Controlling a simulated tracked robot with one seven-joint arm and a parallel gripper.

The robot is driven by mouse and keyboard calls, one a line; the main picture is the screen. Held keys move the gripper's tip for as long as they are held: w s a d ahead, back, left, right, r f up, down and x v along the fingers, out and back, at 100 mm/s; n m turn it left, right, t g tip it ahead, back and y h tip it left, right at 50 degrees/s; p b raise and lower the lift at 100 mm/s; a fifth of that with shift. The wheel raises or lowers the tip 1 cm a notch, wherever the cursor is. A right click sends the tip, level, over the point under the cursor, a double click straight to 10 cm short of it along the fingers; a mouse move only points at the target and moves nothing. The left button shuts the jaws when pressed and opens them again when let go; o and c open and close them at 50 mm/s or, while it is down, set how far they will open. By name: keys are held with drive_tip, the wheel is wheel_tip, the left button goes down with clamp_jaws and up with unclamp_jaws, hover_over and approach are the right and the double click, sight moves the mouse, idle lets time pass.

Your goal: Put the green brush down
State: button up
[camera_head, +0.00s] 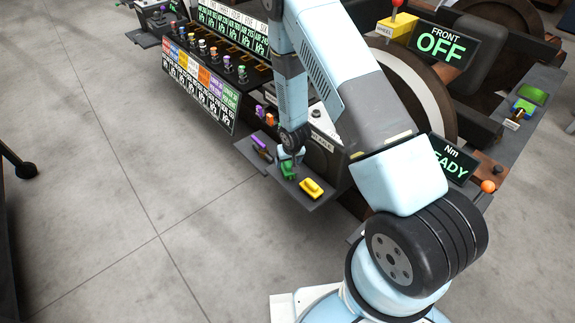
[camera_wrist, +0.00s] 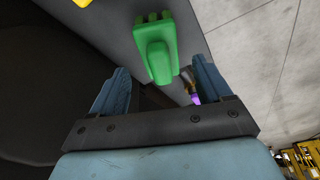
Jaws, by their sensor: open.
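The green brush (camera_head: 288,170) lies on a small grey shelf (camera_head: 331,194), between a purple brush and a yellow brush. My gripper (camera_head: 291,154) is right above the green brush in the head view and partly hides it. In the wrist view the green brush (camera_wrist: 156,50) shows its bristle end toward the top, and its handle points down between my two fingers. My gripper (camera_wrist: 160,70) is open, with a gap between each finger and the handle. Whether the brush touches a finger is not visible.
The yellow brush (camera_head: 311,188) and the purple brush (camera_head: 262,149) lie close on either side. A console with several coloured knobs and a label panel (camera_head: 200,88) stands behind to the left. A wheel and a "READY" display (camera_head: 455,160) are to the right.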

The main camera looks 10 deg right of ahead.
drive_tip(key=v, duration=0.7)
drive_tip(key=shift+r, duration=0.25)
wheel_tip(320, 180, up, 16)
hover_over(290, 173)
drive_tip(key=d, duration=0.4)
drive_tip(key=s+d+r+m+t, duration=0.1)
drive_tip(key=s+d+r, duration=0.1)
drive_tip(key=r, duration=0.6)
drive_tip(key=s+d+r, duration=0.2)
drive_tip(key=r, duration=0.6)
drive_tip(key=s+d+r, duration=0.2)
drive_tip(key=s+r, duration=0.7)
drive_tip(key=s, duration=0.3)
drive_tip(key=s+d+r+m+t, duration=0.1)
drive_tip(key=s+d+r, duration=0.2)
drive_tip(key=s+r, duration=0.6)
drive_tip(key=shift+s+d+r+h, duration=0.15)
drive_tip(key=shift+s+d+h, duration=0.25)
drive_tip(key=shift+s, duration=1.4)
drive_tip(key=shift+c, duration=0.3)
